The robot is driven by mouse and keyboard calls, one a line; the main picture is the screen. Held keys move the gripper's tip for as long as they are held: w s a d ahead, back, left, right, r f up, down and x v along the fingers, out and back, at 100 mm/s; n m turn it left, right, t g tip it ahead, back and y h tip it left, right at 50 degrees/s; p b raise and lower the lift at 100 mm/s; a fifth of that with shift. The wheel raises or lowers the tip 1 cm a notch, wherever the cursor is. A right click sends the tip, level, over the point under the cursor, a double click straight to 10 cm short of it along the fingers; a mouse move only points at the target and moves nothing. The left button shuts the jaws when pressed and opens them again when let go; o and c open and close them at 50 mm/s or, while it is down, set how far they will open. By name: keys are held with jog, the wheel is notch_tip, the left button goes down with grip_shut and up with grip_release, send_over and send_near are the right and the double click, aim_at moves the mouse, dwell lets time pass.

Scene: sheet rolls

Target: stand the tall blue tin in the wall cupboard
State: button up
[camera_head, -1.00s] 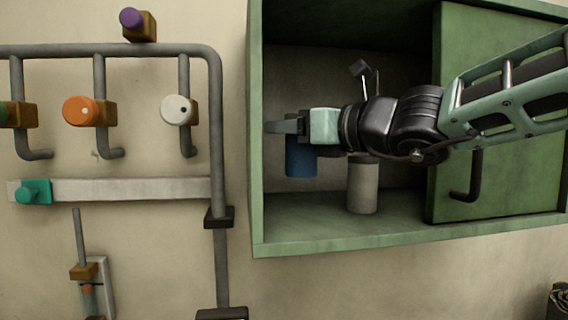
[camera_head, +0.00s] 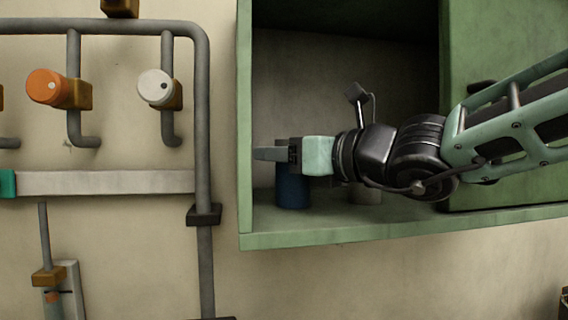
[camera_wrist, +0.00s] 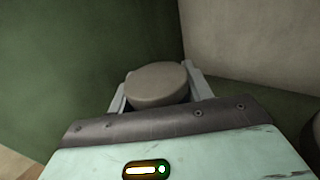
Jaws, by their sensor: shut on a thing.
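The tall blue tin (camera_head: 293,190) is upright inside the open left part of the green wall cupboard (camera_head: 340,234). Its base is at or very near the cupboard floor; I cannot tell whether it touches. My gripper (camera_head: 268,154) reaches in from the right and is shut on the tin's upper part. In the wrist view the tin's round grey-brown lid (camera_wrist: 157,84) sits between the two fingers of my gripper (camera_wrist: 158,88). The gripper hides the tin's top in the head view.
A pale grey tin (camera_head: 367,194) stands on the cupboard floor to the right, partly behind my wrist. A green door panel (camera_head: 510,60) covers the cupboard's right part. Grey pipes (camera_head: 202,120) with orange (camera_head: 44,87) and white (camera_head: 155,87) knobs are on the wall at left.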

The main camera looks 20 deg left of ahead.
jog(key=shift+s+d+r, duration=0.1)
jog(key=shift+s+d, duration=0.05)
jog(key=shift+s, duration=0.1)
jog(key=shift+w, duration=0.1)
jog(key=o, duration=0.9)
jog(key=b+v, duration=0.4)
jog(key=v, duration=0.8)
